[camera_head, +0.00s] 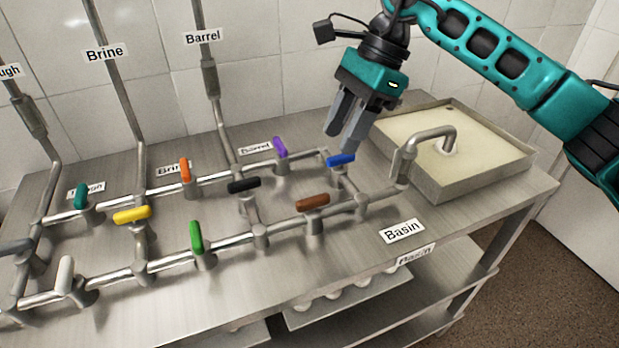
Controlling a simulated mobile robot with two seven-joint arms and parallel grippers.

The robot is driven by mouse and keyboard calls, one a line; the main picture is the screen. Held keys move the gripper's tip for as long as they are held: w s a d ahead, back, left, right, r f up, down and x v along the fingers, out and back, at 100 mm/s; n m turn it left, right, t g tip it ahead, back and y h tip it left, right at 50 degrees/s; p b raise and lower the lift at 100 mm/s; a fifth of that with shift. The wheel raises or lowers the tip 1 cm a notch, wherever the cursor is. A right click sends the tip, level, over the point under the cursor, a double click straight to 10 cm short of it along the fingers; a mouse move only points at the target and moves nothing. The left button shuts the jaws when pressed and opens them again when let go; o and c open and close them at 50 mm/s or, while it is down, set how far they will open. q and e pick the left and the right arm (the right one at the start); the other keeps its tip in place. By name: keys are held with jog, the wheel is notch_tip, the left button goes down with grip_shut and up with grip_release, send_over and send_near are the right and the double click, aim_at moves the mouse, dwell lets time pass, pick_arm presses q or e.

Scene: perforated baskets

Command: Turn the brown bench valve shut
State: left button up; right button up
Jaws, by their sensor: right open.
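The brown valve handle (312,203) sits on the front pipe run of the steel bench. It lies roughly in line with its pipe. My right gripper (342,142) is open and empty, pointing down above the bench. Its fingertips are just above and behind the blue valve handle (341,160), up and to the right of the brown one. I cannot tell whether they touch the blue handle. The brown handle is clear of my fingers and fully visible. My left gripper is not in view.
Other handles nearby are black (244,185), purple (280,147), green (197,237), orange (185,170) and yellow (132,215). A curved spout (427,138) reaches over the basin (462,193) at the right. Bare bench lies in front of the brown valve, by the Basin label (402,231).

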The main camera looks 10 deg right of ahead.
aim_at(313, 198)
jog(key=x, duration=1.2)
jog(key=shift+w+d+f+p, duration=0.1)
jog(key=shift+d+f+p, duration=0.1)
jog(key=shift+f+p, duration=0.2)
jog(key=shift+c, duration=0.3)
jog(key=shift+r, duration=0.1)
grip_shut()
